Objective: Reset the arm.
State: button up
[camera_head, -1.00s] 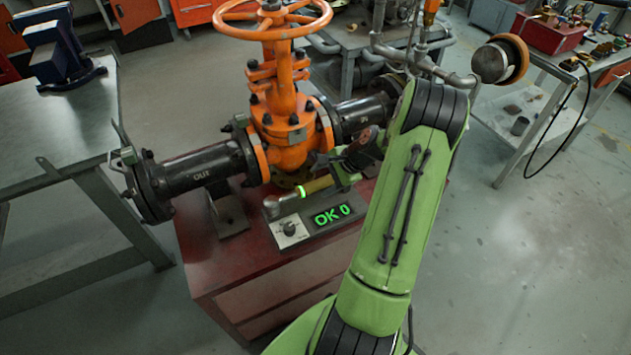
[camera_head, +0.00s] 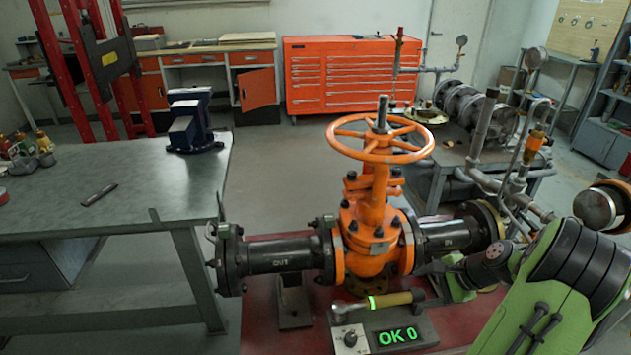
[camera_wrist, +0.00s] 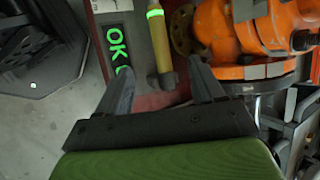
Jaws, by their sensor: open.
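My gripper (camera_wrist: 160,88) is open and empty in the wrist view, its two dark fingers spread apart. The handle of a torque tool (camera_wrist: 163,45), with a glowing green ring, lies just beyond the fingertips in that view. In the head view my green arm is at the lower right, and the gripper (camera_head: 432,278) is small and partly hidden beside the valve's right pipe. The orange gate valve (camera_head: 375,225) with its handwheel (camera_head: 380,138) stands upright in the middle. The tool (camera_head: 380,302) lies on a grey box with a green "OK 0" display (camera_head: 398,336).
The valve's black pipes (camera_head: 280,255) extend left and right above a red stand (camera_head: 265,325). A grey workbench (camera_head: 120,200) with a blue vise (camera_head: 190,122) is at left. Pipework (camera_head: 505,170) crowds the right. Open floor (camera_head: 275,165) lies behind the valve.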

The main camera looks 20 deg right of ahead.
jog(key=w+a+r+n+g+h+p, duration=0.1)
jog(key=a+r+n+g+h+p, duration=0.2)
jog(key=a+r+n, duration=1.2)
jog(key=s+a+r+n+t+p, duration=0.1)
jog(key=s+a+r+n+p, duration=0.1)
jog(key=s+a+r, duration=0.2)
jog(key=s+a+r+n+t+p, duration=0.1)
jog(key=s+a+r+n, duration=0.2)
jog(key=s+a, duration=0.6)
notch_tip(320, 180, up, 3)
jog(key=shift+a+f+p, duration=0.2)
jog(key=shift+a+p, duration=0.2)
jog(key=shift+a, duration=0.8)
